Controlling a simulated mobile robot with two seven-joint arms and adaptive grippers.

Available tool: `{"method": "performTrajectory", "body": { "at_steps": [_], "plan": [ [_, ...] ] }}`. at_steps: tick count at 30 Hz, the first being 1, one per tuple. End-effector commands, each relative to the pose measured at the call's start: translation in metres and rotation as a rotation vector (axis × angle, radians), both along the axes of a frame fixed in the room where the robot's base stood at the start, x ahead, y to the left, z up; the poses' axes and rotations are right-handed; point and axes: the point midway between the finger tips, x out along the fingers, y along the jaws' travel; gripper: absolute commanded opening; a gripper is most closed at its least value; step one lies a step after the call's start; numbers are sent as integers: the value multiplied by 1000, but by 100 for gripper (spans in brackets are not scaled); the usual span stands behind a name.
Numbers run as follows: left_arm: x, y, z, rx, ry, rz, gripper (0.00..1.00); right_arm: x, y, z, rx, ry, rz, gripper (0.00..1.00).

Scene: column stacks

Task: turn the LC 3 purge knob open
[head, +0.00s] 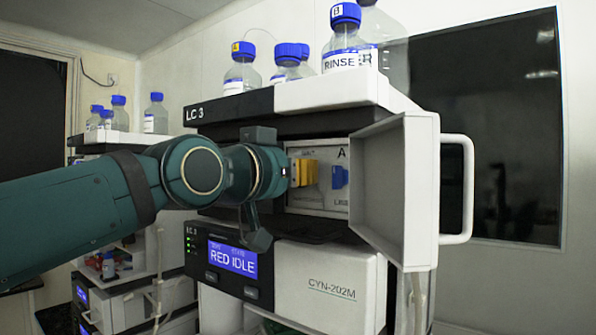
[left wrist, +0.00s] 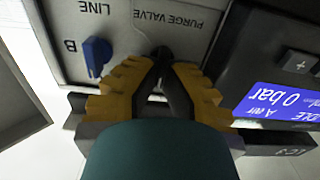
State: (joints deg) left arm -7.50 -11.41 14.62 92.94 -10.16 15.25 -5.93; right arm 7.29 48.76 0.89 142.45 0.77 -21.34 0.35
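The LC 3 column stack (head: 225,108) stands in the middle of the head view, with its front compartment open. My left gripper (head: 303,173) reaches in at the recessed panel (head: 330,200). In the left wrist view its yellow fingers (left wrist: 162,68) converge on a small dark form, which looks like the purge knob (left wrist: 162,51), by the upside-down PURGE VALVE label. The fingers look shut on it, though they hide most of it and its angle cannot be read. A blue line knob (head: 340,177) sits to the right; it also shows in the left wrist view (left wrist: 96,56). My right gripper is not in view.
The grey door (head: 405,180) stands open to the right of the panel, with a white handle (head: 458,190) beside it. A lit display (head: 232,259) is below. Blue-capped bottles (head: 242,75) stand on top. Another stack (head: 130,310) is behind at the left.

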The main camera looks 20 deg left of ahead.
Motion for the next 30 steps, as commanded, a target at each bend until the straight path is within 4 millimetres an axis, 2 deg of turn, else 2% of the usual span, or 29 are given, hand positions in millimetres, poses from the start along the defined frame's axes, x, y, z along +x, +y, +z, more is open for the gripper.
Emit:
{"method": "performTrajectory", "body": {
  "at_steps": [14, 30],
  "plan": [
    [1, 2, 0, -83, 28, 2, 0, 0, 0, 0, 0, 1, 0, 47],
    [2, 5, 1, -525, 187, 1, 0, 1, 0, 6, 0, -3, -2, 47]
  ]
}}
